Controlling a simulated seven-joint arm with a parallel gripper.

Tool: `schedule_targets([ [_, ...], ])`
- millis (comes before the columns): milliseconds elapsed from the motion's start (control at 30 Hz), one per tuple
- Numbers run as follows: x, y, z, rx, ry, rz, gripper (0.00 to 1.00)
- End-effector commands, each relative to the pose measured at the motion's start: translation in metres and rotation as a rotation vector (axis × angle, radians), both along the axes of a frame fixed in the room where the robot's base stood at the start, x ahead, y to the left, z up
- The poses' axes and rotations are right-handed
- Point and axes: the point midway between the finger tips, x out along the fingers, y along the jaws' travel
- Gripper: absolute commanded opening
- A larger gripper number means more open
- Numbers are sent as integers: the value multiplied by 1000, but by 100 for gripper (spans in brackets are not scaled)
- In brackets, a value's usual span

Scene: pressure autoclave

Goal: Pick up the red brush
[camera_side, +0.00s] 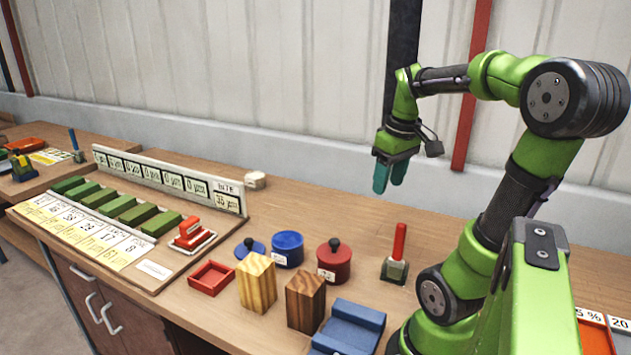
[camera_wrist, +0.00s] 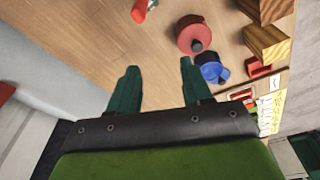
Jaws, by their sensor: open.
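The red brush (camera_side: 398,250) stands upright on the bench in the side view, its red handle up and its grey-green head on the wood. In the wrist view the red brush (camera_wrist: 138,10) shows only partly, at the top edge. My gripper (camera_side: 389,176) hangs above the back of the bench, with its green fingers pointing down. It is up and behind the brush, apart from it. In the wrist view my gripper (camera_wrist: 160,78) has its two fingers spread, with nothing between them.
A red lidded pot (camera_side: 334,264), blue pot (camera_side: 287,250) and blue lid (camera_side: 250,248) stand left of the brush. Two wooden blocks (camera_side: 257,284), a blue cradle (camera_side: 348,328) and a red tray (camera_side: 211,278) lie nearer the front. The bench back is clear.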

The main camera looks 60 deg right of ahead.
Motion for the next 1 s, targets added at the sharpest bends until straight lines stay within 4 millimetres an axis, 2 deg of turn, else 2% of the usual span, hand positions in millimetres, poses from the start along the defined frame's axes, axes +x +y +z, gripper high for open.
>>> schedule_targets([
  [33,-14,-13,3,8,49,41,49],
  [133,-32,-22,9,28,120,171,49],
  [300,-40,-17,16,49,161,355,49],
  [433,-41,-14,9,57,165,403,49],
  [567,-41,-14,-12,59,164,405,49],
  [800,-41,-13,-66,61,164,406,49],
  [1000,-40,-14,-95,56,162,405,49],
])
